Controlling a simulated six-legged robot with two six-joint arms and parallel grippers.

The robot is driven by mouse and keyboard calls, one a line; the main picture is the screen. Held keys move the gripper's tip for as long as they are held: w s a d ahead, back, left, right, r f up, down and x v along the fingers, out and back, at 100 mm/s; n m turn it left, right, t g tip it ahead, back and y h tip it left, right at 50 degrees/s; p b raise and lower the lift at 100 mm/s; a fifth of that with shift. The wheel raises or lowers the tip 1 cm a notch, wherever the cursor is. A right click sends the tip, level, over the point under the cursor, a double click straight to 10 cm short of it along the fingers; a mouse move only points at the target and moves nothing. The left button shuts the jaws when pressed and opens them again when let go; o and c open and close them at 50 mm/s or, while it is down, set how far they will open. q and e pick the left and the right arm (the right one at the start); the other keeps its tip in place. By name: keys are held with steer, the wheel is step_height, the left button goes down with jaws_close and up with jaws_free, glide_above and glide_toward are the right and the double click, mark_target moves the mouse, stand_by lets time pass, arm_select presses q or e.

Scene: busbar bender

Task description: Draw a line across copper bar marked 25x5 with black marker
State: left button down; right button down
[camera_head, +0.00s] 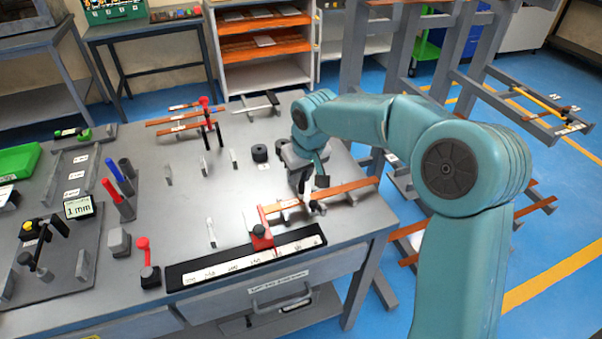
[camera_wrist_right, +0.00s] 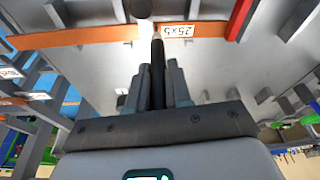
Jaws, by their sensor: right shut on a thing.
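The copper bar marked 25x5 (camera_head: 350,187) lies near the front right of the grey workbench. In the right wrist view the bar (camera_wrist_right: 85,36) crosses the upper part, with its white 25x5 label (camera_wrist_right: 178,30) right of the marker. My right gripper (camera_head: 306,184) is above the bar. In the wrist view its fingers (camera_wrist_right: 165,88) are shut on the black marker (camera_wrist_right: 157,75). The marker's tip points at the bar just left of the label; I cannot tell whether it touches. No black line shows on the bar. My left gripper is not in view.
Other copper bars (camera_head: 185,121) lie at the back. My right arm covers the area right of the bench.

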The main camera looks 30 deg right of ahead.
steer(key=shift+w+d+p, duration=0.2)
steer(key=shift+w+p, duration=0.2)
steer(key=shift+w, duration=0.3)
stand_by(0.8)
step_height(320, 180, up, 7)
steer(key=p, duration=0.5)
stand_by(0.6)
steer(key=shift+s, duration=0.1)
stand_by(0.6)
